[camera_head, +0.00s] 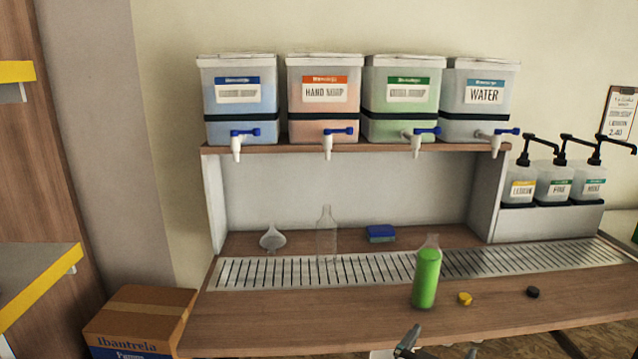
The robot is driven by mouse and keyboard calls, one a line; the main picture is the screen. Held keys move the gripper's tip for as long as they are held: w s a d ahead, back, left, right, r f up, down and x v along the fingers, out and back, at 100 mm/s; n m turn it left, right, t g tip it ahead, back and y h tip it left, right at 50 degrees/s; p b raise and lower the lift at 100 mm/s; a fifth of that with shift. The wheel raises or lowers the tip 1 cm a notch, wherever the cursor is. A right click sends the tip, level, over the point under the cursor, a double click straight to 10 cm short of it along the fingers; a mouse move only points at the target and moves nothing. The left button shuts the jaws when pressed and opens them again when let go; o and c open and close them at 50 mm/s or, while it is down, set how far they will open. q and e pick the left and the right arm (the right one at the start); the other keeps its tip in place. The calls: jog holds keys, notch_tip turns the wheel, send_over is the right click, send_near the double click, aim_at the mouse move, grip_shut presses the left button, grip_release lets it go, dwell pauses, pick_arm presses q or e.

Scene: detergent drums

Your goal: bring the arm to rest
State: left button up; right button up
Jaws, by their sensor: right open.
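My right gripper (438,347) shows at the bottom edge, just below the front of the wooden counter (290,320). Only its finger ends are in view; they stand apart with nothing between them. The rest of that arm is cut off by the frame. My left gripper is not in view. A clear bottle filled with green liquid (426,278) stands upright on the counter above the gripper, apart from it. A yellow cap (465,299) and a black cap (533,292) lie to its right.
Drums of blue, orange, green and clear liquid with taps stand on the shelf (300,148). An empty bottle (326,233), funnel (272,238) and blue sponge (380,233) are behind the drain grate (330,270). Pump bottles (556,182) stand right; a carton (135,315) lower left.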

jog(key=s+d+f+n+g+y, duration=0.2)
jog(key=s+f+y, duration=0.1)
jog(key=f, duration=0.9)
jog(key=s+d+f+n+g+y, duration=0.1)
jog(key=s+f+n+g+y, duration=0.15)
jog(key=f, duration=1.05)
jog(key=s+a+f+g+y, duration=0.3)
jog(key=s+a+f+y, duration=0.2)
jog(key=s+f, duration=0.25)
jog(key=s+a+f+n+g+y, duration=0.15)
jog(key=s+a+g+y, duration=0.55)
jog(key=s, duration=0.7)
notch_tip(320, 180, up, 14)
jog(key=t+h+p, duration=0.1)
jog(key=h+p, duration=0.1)
jog(key=p, duration=1.2)
jog(key=shift+w+a, duration=0.35)
jog(key=shift+a, duration=0.05)
jog(key=shift+w+f, duration=0.1)
